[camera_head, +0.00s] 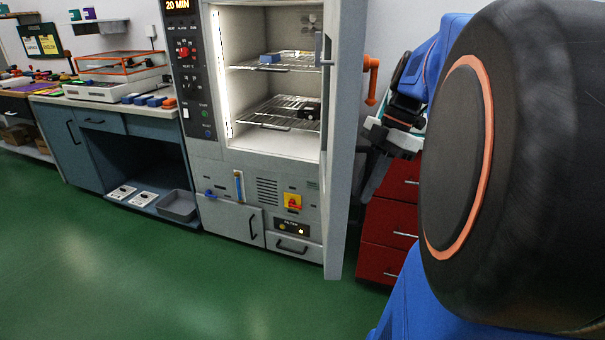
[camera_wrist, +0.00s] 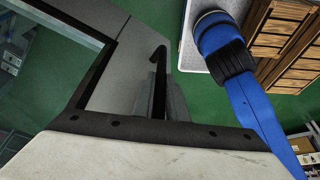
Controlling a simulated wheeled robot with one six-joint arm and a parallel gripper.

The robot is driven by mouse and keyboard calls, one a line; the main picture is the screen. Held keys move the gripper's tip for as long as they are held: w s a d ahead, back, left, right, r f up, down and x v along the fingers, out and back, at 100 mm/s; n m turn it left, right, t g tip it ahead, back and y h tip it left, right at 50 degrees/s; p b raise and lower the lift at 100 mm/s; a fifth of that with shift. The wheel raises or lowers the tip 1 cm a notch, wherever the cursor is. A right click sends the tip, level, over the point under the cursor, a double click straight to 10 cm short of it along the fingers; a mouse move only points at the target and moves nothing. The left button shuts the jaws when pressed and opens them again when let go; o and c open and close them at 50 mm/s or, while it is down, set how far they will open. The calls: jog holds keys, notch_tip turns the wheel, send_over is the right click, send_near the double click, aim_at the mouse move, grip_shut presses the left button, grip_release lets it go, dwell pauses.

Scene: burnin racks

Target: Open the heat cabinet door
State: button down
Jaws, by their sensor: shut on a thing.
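The heat cabinet (camera_head: 215,165) stands in the middle of the head view, its lit inside in sight. Its door (camera_head: 343,160) is swung wide open and seen nearly edge-on at the cabinet's right. In the wrist view the door (camera_wrist: 125,60) is a grey panel with a dark-framed window. My gripper (camera_head: 375,172) is on the door's outer side, partly hidden by it. In the wrist view my gripper (camera_wrist: 160,92) is shut around a dark bar-like door handle (camera_wrist: 158,56) with a hooked end. An orange lever (camera_head: 371,75) shows above my gripper in the head view.
Wire shelves (camera_head: 280,112) inside the cabinet hold small items. A red drawer unit (camera_head: 388,225) stands behind the door at right. A blue-grey bench (camera_head: 100,125) with trays is at left. The green floor (camera_head: 150,265) in front is clear. Wooden crates (camera_wrist: 285,40) show in the wrist view.

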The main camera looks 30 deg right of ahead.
jog(key=shift+d, duration=0.1)
jog(key=c, duration=1.8)
grip_release()
jog(key=shift+o, duration=0.2)
jog(key=shift+r, duration=0.1)
jog(key=v, duration=1.7)
jog(key=shift+s+r, duration=0.1)
